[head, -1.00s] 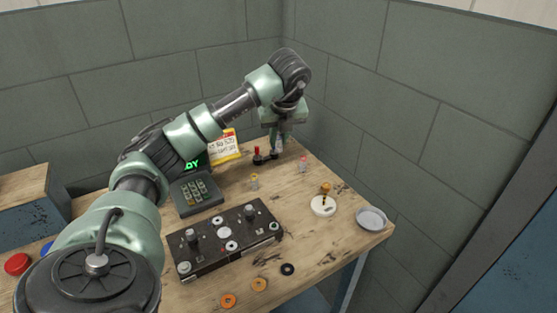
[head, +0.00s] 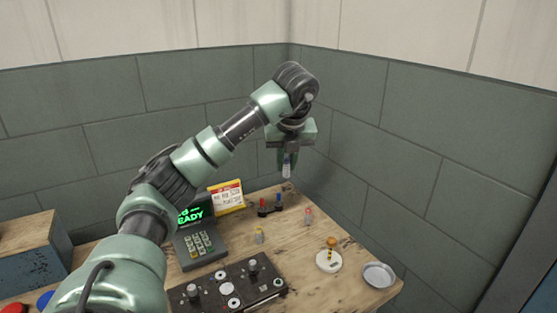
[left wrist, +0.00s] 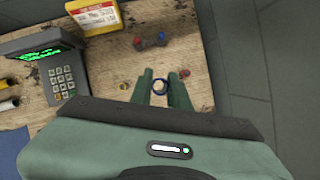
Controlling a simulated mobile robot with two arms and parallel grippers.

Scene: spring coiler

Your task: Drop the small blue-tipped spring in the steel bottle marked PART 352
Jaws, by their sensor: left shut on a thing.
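My left gripper (head: 287,160) is shut on a small pale, spring-like piece (head: 287,171), held upright above the back of the workbench. I cannot pick out a steel bottle marked PART 352 in either view. My right gripper is not in view.
On the wooden bench (head: 290,245) stand a dark holder with red and blue knobs (head: 270,207), yellow (head: 259,235) and reddish (head: 308,216) small pieces, a white disc (head: 328,262), a grey dish (head: 380,275), a keypad terminal (head: 199,240) and a black fixture board (head: 228,288). Walls close the corner behind.

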